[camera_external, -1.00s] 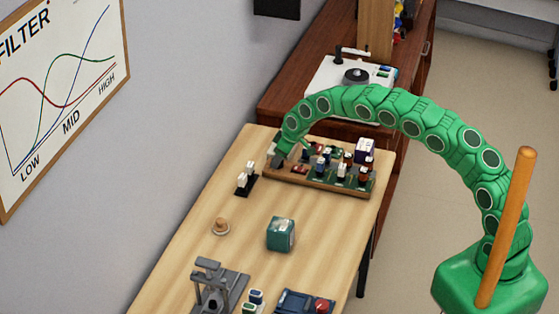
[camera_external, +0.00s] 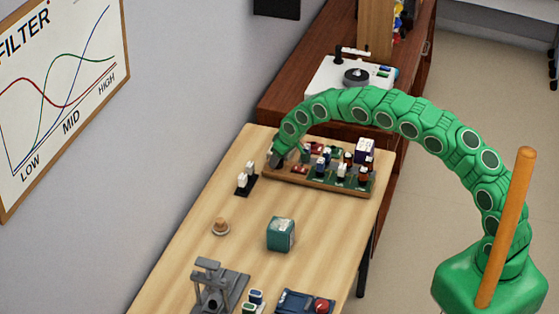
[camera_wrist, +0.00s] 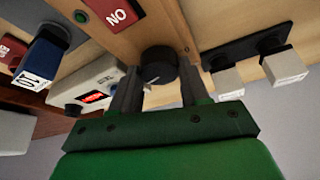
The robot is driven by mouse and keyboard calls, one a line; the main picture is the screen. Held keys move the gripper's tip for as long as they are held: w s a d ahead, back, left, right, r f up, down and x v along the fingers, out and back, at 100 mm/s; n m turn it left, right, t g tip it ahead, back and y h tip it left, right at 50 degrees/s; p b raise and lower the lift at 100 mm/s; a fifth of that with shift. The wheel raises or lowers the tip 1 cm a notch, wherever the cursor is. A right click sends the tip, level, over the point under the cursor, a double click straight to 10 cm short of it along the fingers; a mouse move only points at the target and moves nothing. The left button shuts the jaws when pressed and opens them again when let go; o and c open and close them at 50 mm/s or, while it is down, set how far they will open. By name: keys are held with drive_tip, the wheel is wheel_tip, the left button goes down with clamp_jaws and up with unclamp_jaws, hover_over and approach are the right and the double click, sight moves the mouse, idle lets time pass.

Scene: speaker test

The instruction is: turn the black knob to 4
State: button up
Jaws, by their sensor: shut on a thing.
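The black knob (camera_wrist: 158,66) sits on the wooden board (camera_wrist: 165,22) in the wrist view, between the grey fingers of my gripper (camera_wrist: 157,78). The fingers are shut on its sides. A faint light mark shows on the knob, too small to read. No number 4 is readable around it. In the external view, my green gripper (camera_external: 278,159) is at the left end of the board (camera_external: 315,183), and the knob cannot be made out there.
A small white unit with a lit red display (camera_wrist: 97,97) and a blue block (camera_wrist: 40,60) are left of my gripper. Two white switches (camera_wrist: 286,66) are at right. A teal box (camera_external: 281,234) stands on the table.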

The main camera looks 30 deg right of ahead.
drive_tip(key=o, duration=1.1)
drive_tip(key=shift+c, duration=0.2)
drive_tip(key=shift+r, duration=0.15)
drive_tip(key=v, duration=0.7)
drive_tip(key=shift+r, duration=0.2)
drive_tip(key=shift+s, duration=0.1)
